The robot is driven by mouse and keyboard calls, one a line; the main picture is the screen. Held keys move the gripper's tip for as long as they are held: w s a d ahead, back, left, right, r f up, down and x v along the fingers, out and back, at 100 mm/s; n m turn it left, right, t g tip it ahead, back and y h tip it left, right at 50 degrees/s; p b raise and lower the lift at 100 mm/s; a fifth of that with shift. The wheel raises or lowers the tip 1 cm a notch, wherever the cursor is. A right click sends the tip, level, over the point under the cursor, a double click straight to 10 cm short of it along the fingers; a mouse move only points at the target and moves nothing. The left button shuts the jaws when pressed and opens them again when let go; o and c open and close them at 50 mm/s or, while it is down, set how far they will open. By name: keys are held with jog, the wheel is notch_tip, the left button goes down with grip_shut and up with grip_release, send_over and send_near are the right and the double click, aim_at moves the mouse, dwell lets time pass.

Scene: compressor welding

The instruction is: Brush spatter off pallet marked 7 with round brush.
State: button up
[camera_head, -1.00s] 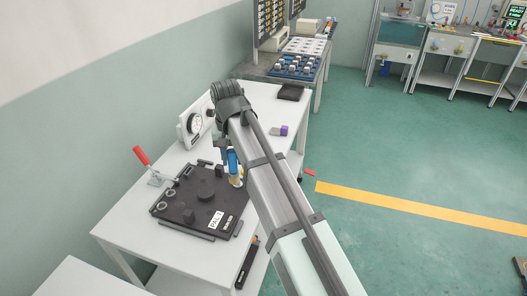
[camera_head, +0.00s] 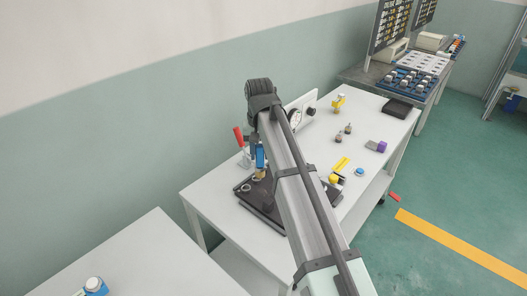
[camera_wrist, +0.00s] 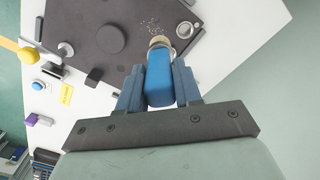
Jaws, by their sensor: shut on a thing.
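The pallet (camera_wrist: 88,22) is a dark plate with a round black knob in the wrist view. It also shows in the head view (camera_head: 262,207), partly hidden behind my arm. Its number label does not show now. My gripper (camera_wrist: 158,78) is shut on the blue handle of the round brush (camera_wrist: 159,88). The brush's tan round end is over the plate beside the ring; whether it touches cannot be told.
A red-handled clamp (camera_head: 239,137) stands at the pallet's back edge. A dial gauge (camera_head: 297,114) stands behind my arm. Yellow parts (camera_head: 340,164), a blue-topped part (camera_head: 360,171) and a purple block (camera_head: 381,146) lie on the right of the white table.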

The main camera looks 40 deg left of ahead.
aim_at(260, 168)
jog(key=shift+d+f, duration=0.1)
jog(key=shift+f, duration=2.95)
jog(key=shift+d+f, duration=0.55)
jog(key=shift+f, duration=0.05)
grip_shut()
jog(key=shift+a, duration=0.8)
jog(key=shift+d, duration=0.2)
jog(key=shift+a+r, duration=0.1)
jog(key=shift+r, duration=4)
